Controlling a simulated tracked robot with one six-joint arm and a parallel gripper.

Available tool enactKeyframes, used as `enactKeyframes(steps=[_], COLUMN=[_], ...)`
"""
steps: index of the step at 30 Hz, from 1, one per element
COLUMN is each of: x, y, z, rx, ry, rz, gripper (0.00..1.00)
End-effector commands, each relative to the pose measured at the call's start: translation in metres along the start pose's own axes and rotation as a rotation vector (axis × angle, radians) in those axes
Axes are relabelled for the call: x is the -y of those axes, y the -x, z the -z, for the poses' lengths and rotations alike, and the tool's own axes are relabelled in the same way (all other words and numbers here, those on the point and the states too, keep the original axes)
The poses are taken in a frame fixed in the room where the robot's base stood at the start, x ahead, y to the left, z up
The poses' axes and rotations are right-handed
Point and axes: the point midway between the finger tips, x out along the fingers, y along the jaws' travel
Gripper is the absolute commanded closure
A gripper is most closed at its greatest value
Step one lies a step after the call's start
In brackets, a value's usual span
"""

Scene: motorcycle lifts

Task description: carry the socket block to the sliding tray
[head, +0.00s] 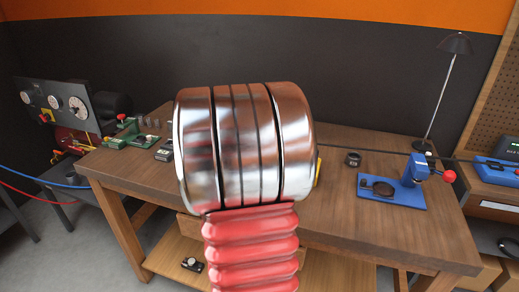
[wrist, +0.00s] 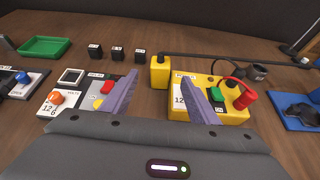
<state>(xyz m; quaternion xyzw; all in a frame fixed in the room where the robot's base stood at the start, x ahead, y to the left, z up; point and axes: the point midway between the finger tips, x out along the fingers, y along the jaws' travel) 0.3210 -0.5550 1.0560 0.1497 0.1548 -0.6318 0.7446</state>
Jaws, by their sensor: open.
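My gripper (wrist: 158,77) is open in the wrist view, its two purple fingers apart with nothing held between them. It is above the wooden table, near a yellow box (wrist: 232,114) with a green button and a red knob. Small dark blocks (wrist: 117,54) stand in a row beyond the fingers; I cannot tell whether one is the socket block. A green tray (wrist: 45,47) lies at the far left, apart from my gripper; I cannot tell whether it is the sliding tray. In the head view my arm hides the middle of the table and the gripper.
A control panel with a red switch (wrist: 106,87) and a box with an orange knob (wrist: 57,98) are left of my fingers. A dark cylinder (head: 353,158) stands on the table (head: 330,205). A blue fixture (head: 392,190) is at right. Bare wood lies between these things.

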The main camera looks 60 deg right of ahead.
Motion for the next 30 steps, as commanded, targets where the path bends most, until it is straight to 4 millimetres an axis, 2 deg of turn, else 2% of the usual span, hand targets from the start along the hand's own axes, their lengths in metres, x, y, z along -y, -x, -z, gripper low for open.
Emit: enactKeyframes(steps=[22, 26, 30], x=[-0.002, -0.011, -0.026], y=[0.003, 0.021, 0.057], z=[-0.001, -0.005, -0.007], rx=[0.001, 0.002, -0.008], ry=[-0.018, -0.102, -0.286], rz=[-0.001, -0.002, -0.004], gripper=[0.45, 0.45, 0.45])
